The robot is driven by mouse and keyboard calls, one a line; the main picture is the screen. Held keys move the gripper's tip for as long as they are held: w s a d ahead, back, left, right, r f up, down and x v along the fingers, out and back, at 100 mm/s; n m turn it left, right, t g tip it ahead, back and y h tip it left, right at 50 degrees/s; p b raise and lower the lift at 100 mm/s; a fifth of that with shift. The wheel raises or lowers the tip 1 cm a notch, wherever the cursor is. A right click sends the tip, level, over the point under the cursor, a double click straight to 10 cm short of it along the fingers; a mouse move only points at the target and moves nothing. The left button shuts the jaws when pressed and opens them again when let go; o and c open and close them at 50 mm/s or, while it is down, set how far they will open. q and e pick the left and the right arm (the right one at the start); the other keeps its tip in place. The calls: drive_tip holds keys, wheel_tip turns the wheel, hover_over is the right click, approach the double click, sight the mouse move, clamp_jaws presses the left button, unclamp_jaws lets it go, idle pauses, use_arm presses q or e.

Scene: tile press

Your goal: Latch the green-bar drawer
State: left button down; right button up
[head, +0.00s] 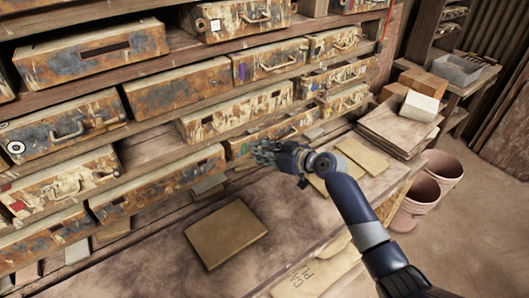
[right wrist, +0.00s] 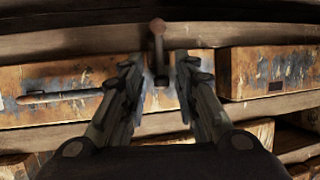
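The drawer with a small green bar (head: 243,148) on its rusty, paint-worn front is in the lower row of the rack in the head view. My right gripper (head: 264,151) is in front of this drawer and hides part of its face. In the right wrist view my right gripper (right wrist: 158,66) has its two fingers apart. A small lever with a reddish-brown knob (right wrist: 157,26) stands upright between and beyond the fingertips; I cannot tell whether they touch it. A rusty drawer front (right wrist: 60,78) with a long bar handle (right wrist: 60,97) lies behind the left finger. My left gripper is not in view.
Other worn drawers (head: 178,90) fill the rack around it, one with a purple bar (head: 242,72). A brown flat folder (head: 226,233) lies on the bench below. Stacked papers (head: 395,127) and pinkish buckets (head: 416,200) are at the right.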

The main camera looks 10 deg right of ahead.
drive_tip(key=v, duration=1.2)
idle(0.3)
